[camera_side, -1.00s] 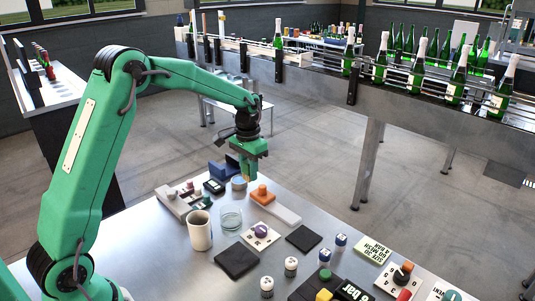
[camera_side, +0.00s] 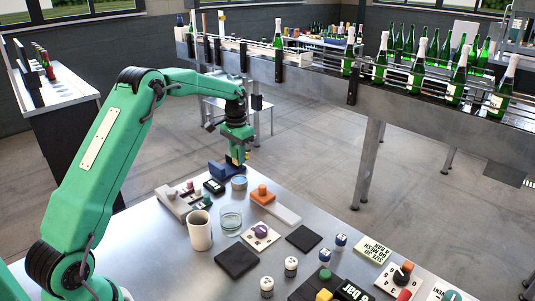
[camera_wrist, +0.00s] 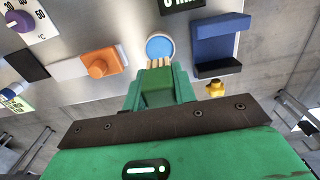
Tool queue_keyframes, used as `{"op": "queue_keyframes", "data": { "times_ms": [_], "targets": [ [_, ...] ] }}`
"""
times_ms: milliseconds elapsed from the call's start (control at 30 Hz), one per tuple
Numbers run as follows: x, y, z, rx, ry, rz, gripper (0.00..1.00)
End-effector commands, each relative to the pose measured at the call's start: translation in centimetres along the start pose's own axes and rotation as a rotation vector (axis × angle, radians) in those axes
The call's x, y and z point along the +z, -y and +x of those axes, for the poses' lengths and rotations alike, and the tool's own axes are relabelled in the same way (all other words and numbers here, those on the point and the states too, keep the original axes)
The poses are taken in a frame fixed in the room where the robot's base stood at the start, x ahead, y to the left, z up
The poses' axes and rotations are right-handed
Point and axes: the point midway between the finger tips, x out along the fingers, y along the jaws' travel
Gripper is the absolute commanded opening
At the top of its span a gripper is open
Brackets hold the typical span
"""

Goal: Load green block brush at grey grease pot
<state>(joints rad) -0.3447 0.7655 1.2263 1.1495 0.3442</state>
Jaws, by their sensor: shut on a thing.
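My gripper (camera_side: 236,143) is shut on the green block brush (camera_wrist: 158,88), whose pale bristles point away from the jaws in the wrist view. In the side view the gripper points down above the table's far edge, and the brush (camera_side: 239,157) is hard to tell from the green jaws. The grey grease pot (camera_side: 239,183), round with a blue top, stands on the table below and near the gripper. In the wrist view the pot (camera_wrist: 160,47) lies just beyond the bristle tips. I cannot tell the height between them, but the side view shows them apart.
A blue holder (camera_side: 222,171) stands close behind the pot. An orange block (camera_side: 262,194) is at its right, and a small dark display (camera_side: 213,186) at its left. A glass beaker (camera_side: 231,218) and a beige mug (camera_side: 200,231) stand nearer the front.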

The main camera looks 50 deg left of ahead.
Motion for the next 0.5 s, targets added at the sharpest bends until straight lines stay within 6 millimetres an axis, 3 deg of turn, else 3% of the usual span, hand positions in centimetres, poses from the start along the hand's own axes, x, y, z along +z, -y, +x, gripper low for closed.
{"op": "queue_keyframes", "data": {
  "times_ms": [500],
  "targets": [
    [0.0, 0.0, 3.3, 0.001, 0.002, 0.000, 0.04]
  ]
}}
